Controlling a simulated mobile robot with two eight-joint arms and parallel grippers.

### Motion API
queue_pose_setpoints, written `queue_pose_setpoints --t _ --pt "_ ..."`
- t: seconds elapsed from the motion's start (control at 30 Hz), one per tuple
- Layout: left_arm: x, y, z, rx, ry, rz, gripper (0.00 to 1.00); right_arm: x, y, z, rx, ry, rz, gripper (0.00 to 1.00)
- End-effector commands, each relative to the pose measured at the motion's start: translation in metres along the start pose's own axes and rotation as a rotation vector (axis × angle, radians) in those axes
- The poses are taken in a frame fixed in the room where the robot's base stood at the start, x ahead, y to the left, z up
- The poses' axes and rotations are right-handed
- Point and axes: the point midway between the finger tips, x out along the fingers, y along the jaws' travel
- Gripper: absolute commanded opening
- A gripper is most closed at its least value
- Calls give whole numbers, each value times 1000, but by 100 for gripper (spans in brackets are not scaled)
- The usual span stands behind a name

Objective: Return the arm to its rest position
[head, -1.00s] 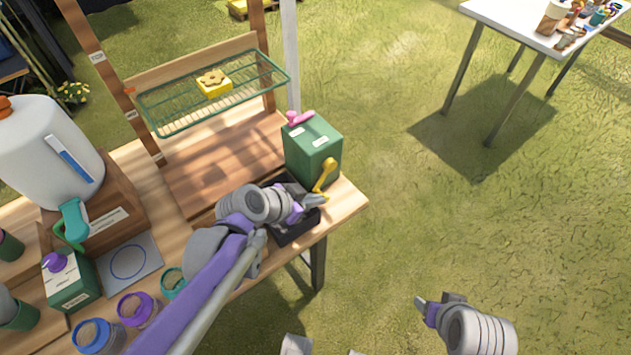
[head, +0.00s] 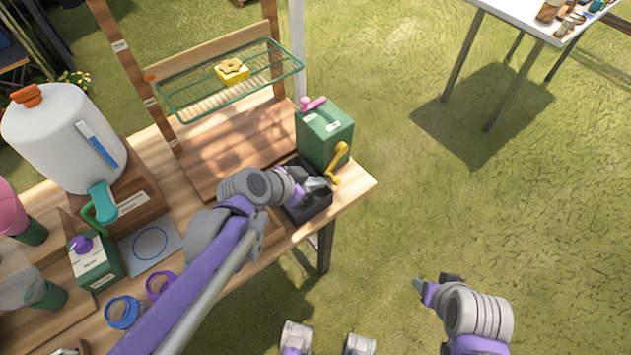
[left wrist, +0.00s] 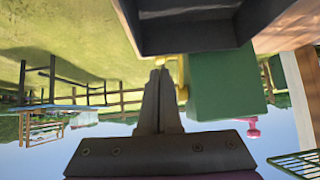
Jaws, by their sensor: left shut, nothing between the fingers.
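My left arm comes in from the lower left in the head view, over the wooden bench. My left gripper (head: 318,184) is shut and empty, over or just above the black tray (head: 310,211) beside the green box with a yellow crank (head: 325,132). In the left wrist view its fingers (left wrist: 159,75) are together, with the tray (left wrist: 190,40) and the green box (left wrist: 226,85) close by. My right gripper (head: 432,284) is at the lower right, over grass, apart from the bench; its finger gap is unclear.
A green wire rack (head: 200,101) holding a yellow block (head: 232,70) stands above the bench. A white jug (head: 65,140), a dispenser (head: 95,262) and coloured rings (head: 122,312) are on the left. Open grass lies right of the bench; a white table (head: 530,18) is far right.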

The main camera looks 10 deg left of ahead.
Motion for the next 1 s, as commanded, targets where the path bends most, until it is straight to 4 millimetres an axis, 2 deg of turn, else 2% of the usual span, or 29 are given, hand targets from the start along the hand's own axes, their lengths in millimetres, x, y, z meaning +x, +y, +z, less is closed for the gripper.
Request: queue_pose_setpoints --t 0.03,0.1,0.4,0.6,0.87,1.0 --pt "-16 0 1 -2 -1 -5 0 -4 0 -3 0 2 0 58" --pt "-31 0 0 -3 -1 -5 0 -7 0 -5 0 3 0 58" --pt "-82 0 0 -3 -1 -4 0 -16 0 -12 0 7 0 58" --pt "-93 0 0 -1 -2 -2 0 -18 0 -13 0 8 0 58" --pt "-94 1 1 -5 -6 -1 0 -18 0 -13 0 8 0 58" --pt "-96 12 12 -70 -73 -4 0 -24 0 -17 0 11 0 58"
